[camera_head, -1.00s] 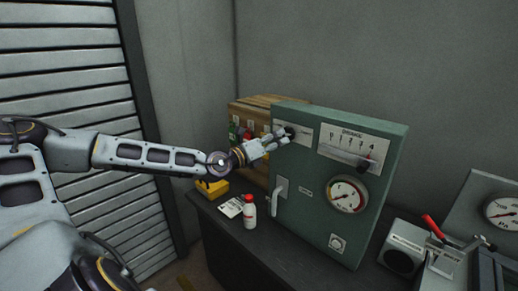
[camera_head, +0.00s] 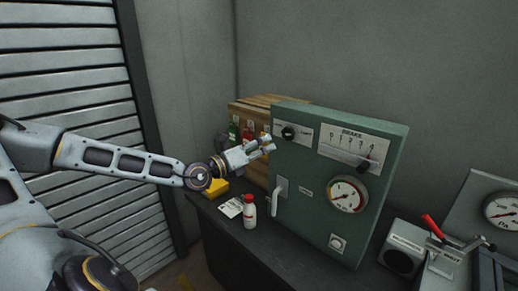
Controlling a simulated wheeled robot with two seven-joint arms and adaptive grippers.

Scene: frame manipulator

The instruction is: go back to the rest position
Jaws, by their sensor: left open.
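My left gripper (camera_head: 268,144) is open and empty. It is just left of the upper left corner of the green control box (camera_head: 308,220), apart from the black knob (camera_head: 289,132). My left arm reaches in from the left edge at about the height of the box's upper half. The box has a slider marked BRAKE with a dark handle (camera_head: 365,163), a round gauge (camera_head: 347,194) and a pale lever handle (camera_head: 279,197). My right gripper is not in view.
The box stands on a dark table (camera_head: 262,258). A white bottle with a red cap (camera_head: 249,212), a paper card (camera_head: 231,207) and a yellow object (camera_head: 214,187) are left of it. A wooden crate (camera_head: 262,102) is behind. A grey radio-like device (camera_head: 400,248) is at right.

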